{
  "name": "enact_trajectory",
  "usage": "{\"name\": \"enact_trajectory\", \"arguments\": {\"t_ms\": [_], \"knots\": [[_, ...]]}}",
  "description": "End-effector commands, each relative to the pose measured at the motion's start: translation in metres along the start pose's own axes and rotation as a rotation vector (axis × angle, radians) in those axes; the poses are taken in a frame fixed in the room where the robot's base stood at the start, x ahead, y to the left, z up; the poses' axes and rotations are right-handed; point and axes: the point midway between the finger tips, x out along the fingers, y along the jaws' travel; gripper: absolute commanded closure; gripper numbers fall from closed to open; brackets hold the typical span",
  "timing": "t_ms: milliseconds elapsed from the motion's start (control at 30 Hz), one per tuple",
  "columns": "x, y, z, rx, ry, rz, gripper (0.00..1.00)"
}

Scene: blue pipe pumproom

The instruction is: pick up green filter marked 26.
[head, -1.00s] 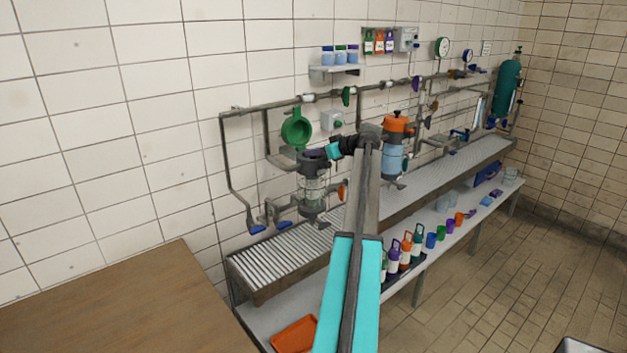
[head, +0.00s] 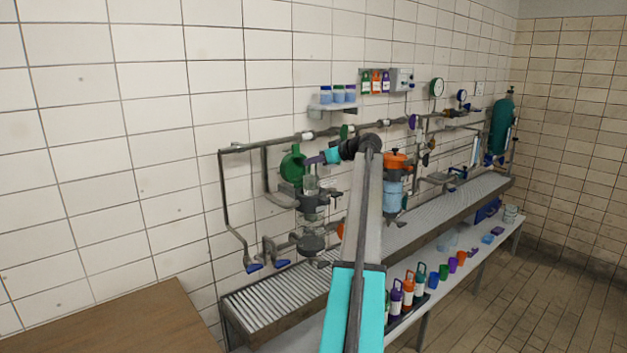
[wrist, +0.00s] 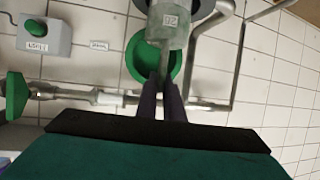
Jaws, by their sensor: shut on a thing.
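The filter (wrist: 178,38) is a pale, grey-green translucent cylinder with a number label that appears upside down and seems to read 26. In the head view, its top (head: 309,182) stands above the dark ring of the left housing (head: 322,193), and its lower part appears still within the housing. My gripper (wrist: 162,84) has dark purple fingers closed on the thin stem at the filter's end. In the head view, my gripper (head: 314,159) is just above the filter, beside the open green lid (head: 292,167).
A second housing with an orange lid (head: 396,160) stands to the right, close to my arm. Pipes and valves run along the wall behind. A ribbed metal bench (head: 270,300) lies below. Bottles and cups line the lower shelf. A wooden table (head: 120,325) is at front left.

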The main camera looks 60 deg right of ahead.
Motion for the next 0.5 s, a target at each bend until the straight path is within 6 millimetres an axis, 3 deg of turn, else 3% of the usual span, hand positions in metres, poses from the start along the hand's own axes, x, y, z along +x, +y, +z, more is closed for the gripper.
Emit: {"name": "enact_trajectory", "arguments": {"t_ms": [300,500], "knots": [[-0.023,0.002,-0.056,-0.002,0.001,0.002,1.00],[-0.031,0.000,-0.074,0.001,0.000,0.001,1.00]]}}
